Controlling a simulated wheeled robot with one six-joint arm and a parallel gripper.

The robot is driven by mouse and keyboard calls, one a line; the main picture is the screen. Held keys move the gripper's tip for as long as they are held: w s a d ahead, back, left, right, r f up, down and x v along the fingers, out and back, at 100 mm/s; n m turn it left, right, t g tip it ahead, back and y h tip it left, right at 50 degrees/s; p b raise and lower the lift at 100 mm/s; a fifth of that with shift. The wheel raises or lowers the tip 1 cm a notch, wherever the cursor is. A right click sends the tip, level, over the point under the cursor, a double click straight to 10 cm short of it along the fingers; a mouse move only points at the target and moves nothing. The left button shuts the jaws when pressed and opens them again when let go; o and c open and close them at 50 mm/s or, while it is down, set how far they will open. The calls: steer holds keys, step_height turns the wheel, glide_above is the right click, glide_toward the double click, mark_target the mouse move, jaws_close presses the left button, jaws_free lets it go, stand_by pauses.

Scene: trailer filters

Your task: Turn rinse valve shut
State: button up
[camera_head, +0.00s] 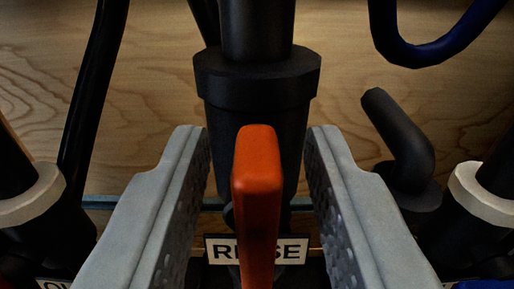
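The rinse valve's orange handle (257,190) stands in the middle of the view, its long side running toward the camera. It is in front of a thick black pipe fitting (258,85). A white label (222,249) reading "RINSE" shows behind the handle, which hides part of it. My gripper (257,165) is open. Its two grey fingers stand to the left and right of the handle, with a gap on each side. The lower end of the handle is cut off by the bottom edge.
Black pipes with white collars stand at left (32,196) and right (484,193). A dark bent pipe (402,140) rises right of my gripper. A blue hose (440,48) loops at the upper right, and a black hose (93,100) runs at left. A wooden wall (150,90) is behind.

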jaws_close()
steer(key=m, duration=0.2)
steer(key=d+m, duration=0.1)
steer(key=m, duration=0.4)
steer(key=shift+d+f, duration=0.3)
steer(key=m, duration=0.3)
steer(key=f+m, duration=0.1)
steer(key=m, duration=0.3)
steer(key=d+f+m, duration=0.1)
steer(key=m, duration=0.3)
steer(key=shift+f, duration=0.1)
stand_by(0.4)
